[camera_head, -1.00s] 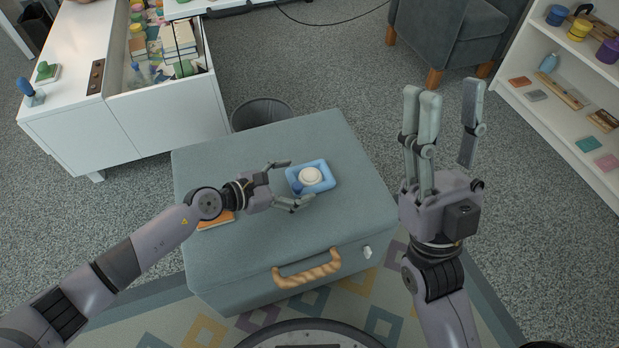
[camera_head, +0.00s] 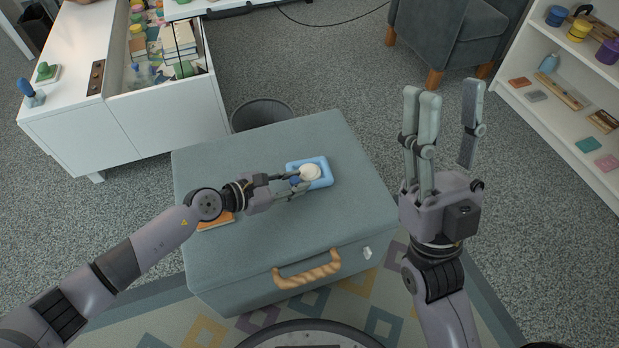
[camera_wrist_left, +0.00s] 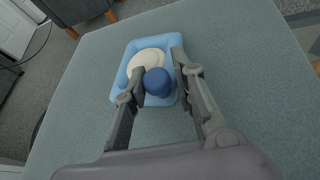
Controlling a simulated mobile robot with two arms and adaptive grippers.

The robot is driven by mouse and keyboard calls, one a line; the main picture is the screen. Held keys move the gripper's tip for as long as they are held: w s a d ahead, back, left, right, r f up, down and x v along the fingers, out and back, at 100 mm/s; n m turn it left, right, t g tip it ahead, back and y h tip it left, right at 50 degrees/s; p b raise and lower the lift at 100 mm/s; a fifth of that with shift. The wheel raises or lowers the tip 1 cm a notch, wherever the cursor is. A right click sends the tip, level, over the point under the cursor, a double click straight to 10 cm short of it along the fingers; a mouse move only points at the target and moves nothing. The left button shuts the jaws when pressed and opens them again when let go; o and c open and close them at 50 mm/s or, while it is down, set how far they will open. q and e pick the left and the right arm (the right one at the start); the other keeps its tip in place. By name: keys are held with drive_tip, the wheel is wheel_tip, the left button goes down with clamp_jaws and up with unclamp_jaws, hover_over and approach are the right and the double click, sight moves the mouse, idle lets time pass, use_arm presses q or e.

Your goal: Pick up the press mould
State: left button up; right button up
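The press mould, as I take it, is a cream round piece (camera_head: 310,172) with a dark blue knob (camera_wrist_left: 158,83) on its near side. It is in a light blue tray (camera_head: 326,181) on top of the grey-green case. My left gripper (camera_head: 300,182) reaches over the tray's near left edge. The fingers partly hide the knob in the head view. My right gripper (camera_head: 446,115) is raised, open and empty, at the right of the case.
The case (camera_head: 240,258) has a rope-like handle (camera_head: 307,270) at its front. An orange flat item (camera_head: 216,220) lies partly under my left arm. A dark bin (camera_head: 262,113) stands behind the case. Most of the case top is clear.

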use_arm(q)
clamp_jaws()
idle(0.8)
